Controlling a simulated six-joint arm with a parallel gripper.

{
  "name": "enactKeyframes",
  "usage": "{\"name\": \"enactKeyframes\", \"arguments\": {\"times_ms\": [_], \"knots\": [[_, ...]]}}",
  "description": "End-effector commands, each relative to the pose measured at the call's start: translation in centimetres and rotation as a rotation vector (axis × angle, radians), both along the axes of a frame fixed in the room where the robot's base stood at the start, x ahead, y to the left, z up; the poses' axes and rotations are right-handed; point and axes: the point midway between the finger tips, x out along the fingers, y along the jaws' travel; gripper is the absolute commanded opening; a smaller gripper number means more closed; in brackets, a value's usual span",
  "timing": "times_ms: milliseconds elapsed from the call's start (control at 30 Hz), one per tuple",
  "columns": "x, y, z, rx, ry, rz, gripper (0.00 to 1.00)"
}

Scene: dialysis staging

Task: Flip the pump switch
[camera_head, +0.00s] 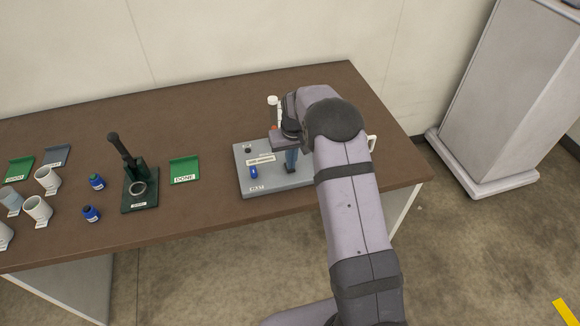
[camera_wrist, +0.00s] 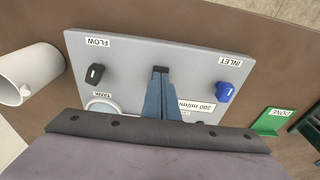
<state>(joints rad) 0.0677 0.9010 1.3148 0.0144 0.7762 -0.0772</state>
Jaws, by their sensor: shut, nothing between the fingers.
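The grey pump panel (camera_head: 285,187) lies on the brown table. In the wrist view the panel (camera_wrist: 140,50) shows upside down, with a black knob (camera_wrist: 95,74) by the FLOW label and a blue knob (camera_wrist: 224,92) by the INLET label. The blue knob (camera_head: 253,172) is at the panel's front left in the head view. A small dark control (camera_head: 248,150) sits at its back left. My gripper (camera_head: 291,169) is shut and empty, pointing down over the panel's middle; its fingertips (camera_wrist: 160,70) lie between the two knobs. I cannot identify the pump switch; my gripper and arm hide part of the panel.
A green DONE tray (camera_head: 184,171) and a dark green stand (camera_head: 140,188) are left of the panel. A white-capped container (camera_head: 272,101) is behind the panel. A white mug (camera_wrist: 30,73) is beside it.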

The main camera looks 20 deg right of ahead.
Motion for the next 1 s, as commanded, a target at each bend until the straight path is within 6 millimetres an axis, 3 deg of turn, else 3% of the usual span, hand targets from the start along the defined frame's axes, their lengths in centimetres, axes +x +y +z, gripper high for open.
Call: {"name": "enactKeyframes", "arguments": {"times_ms": [1000], "knots": [[0.0, 0.0, -1.0, 0.000, 0.000, 0.000, 0.00]]}}
